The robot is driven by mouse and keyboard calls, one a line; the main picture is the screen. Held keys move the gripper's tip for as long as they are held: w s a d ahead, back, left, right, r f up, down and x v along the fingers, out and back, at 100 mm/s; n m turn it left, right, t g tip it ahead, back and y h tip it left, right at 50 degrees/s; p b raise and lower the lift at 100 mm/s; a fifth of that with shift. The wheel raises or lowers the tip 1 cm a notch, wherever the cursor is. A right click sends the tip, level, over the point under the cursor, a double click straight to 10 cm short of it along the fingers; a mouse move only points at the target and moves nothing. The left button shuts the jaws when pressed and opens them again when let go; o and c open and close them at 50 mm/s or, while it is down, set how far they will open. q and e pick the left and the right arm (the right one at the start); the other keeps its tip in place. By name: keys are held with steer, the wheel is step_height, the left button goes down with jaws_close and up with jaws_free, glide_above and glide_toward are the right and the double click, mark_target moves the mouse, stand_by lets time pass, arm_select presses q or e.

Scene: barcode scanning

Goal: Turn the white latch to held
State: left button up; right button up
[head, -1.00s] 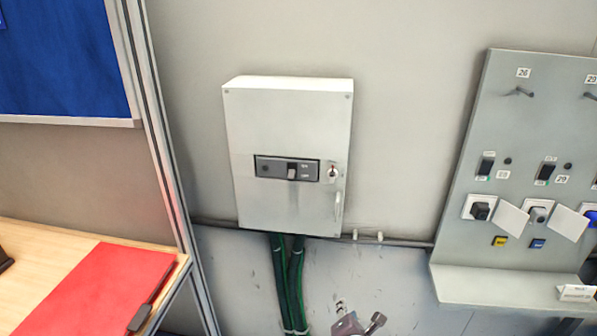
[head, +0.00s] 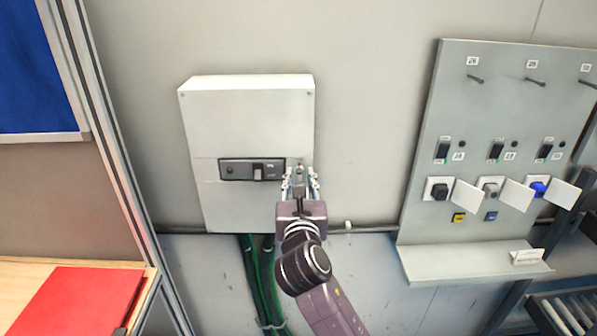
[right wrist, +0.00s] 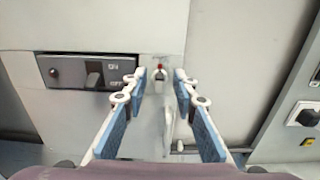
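The small white latch (right wrist: 160,73), with a red mark at its top, is on the front of the grey-white wall box (head: 245,115), right of the black switch panel (head: 252,170). My right gripper (head: 299,178) is in front of the box's right side. In the right wrist view its blue-padded fingers are open (right wrist: 159,80), one on each side of the latch in the picture, with no contact seen. In the head view the gripper partly covers the latch. A white pull handle (right wrist: 168,125) is below the latch. My left gripper is out of view.
A grey panel (head: 425,215) with switches, plugs and hanging tags stands to the right. Green cables (head: 258,285) run down below the box. A red folder (head: 80,300) lies on a wooden table at lower left. The wall between box and panel is mostly bare.

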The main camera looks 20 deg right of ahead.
steer(key=shift+x, duration=0.85)
steer(key=shift+c, duration=0.6)
jaws_close()
